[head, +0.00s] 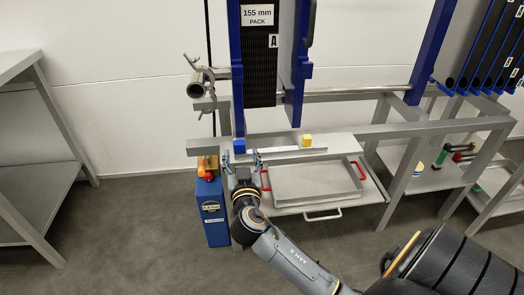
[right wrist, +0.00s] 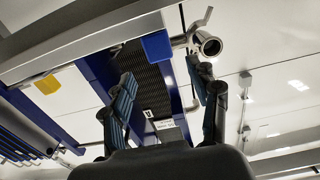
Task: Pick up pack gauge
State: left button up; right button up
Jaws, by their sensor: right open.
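A pale flat bar (head: 290,150) lies on the grey bench, with a blue block (head: 239,146) near its left end and a yellow block (head: 307,140) farther right. These look like the pack gauge, though I cannot tell whether they form one piece. In the right wrist view the blue block (right wrist: 156,45) and yellow block (right wrist: 47,85) show along a grey bar. My right gripper (head: 242,159) is open and empty, its fingers either side of the blue block in the head view and apparently short of it. It also shows in the right wrist view (right wrist: 163,78). My left gripper is not in view.
A dark pack (head: 259,75) labelled 155 mm stands between blue uprights behind the bench. A metal pipe (head: 197,88) juts out at left. A tray with red handles (head: 312,183) sits in front, right of my gripper. A blue box (head: 213,215) stands below left.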

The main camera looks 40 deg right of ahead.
aim_at(240, 145)
jog(key=x, duration=0.7)
jog(key=shift+w+d+f, duration=0.1)
jog(key=shift+w+f, duration=0.05)
jog(key=shift+w, duration=0.3)
grip_shut()
